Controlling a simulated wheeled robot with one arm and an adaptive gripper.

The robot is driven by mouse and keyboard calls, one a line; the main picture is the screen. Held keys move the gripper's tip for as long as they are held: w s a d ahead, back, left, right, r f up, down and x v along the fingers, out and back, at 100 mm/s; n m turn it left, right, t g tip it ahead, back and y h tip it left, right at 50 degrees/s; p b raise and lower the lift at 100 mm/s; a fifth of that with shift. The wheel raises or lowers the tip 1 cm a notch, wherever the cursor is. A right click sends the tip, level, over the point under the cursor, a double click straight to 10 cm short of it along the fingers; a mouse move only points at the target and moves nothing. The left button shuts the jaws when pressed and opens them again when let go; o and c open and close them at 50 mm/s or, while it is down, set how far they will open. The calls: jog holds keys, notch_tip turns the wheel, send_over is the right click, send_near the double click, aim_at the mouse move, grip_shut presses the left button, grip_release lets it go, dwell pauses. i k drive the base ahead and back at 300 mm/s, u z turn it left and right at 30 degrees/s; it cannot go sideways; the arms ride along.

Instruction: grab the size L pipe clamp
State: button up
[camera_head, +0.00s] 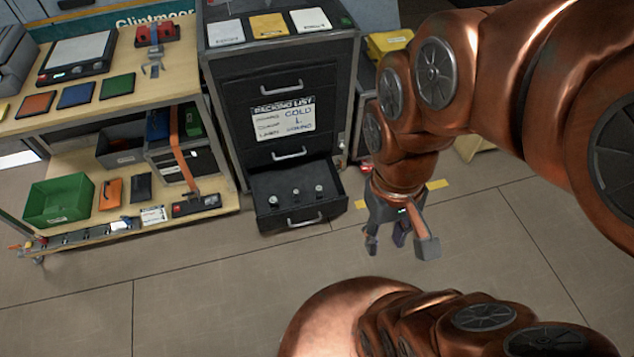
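The bottom drawer (262,222) of the dark cabinet is pulled open. Three small dark-and-metal pieces stand in a row inside it: a left piece (273,201), a middle piece (295,192) and a right piece (319,189). They may be pipe clamps, but they are too small to tell their sizes. A packing list (283,118) on the cabinet front shows "GOLD" and "L" among its handwritten entries. My gripper (402,243) hangs right of the open drawer, pointing down. Its fingers are spread and I see nothing held between them.
The cabinet's upper drawers (280,88) are closed. A wooden workbench (178,75) at left carries a device and coloured cards. Its lower shelf holds a green bin (60,200) and several small items. A yellow bin (390,42) stands behind my arm. The floor (200,290) in front is clear.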

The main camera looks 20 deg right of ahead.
aim_at(273, 201)
jog(key=z, duration=1.95)
jog(key=i, duration=1.4)
jog(key=u, duration=3.9)
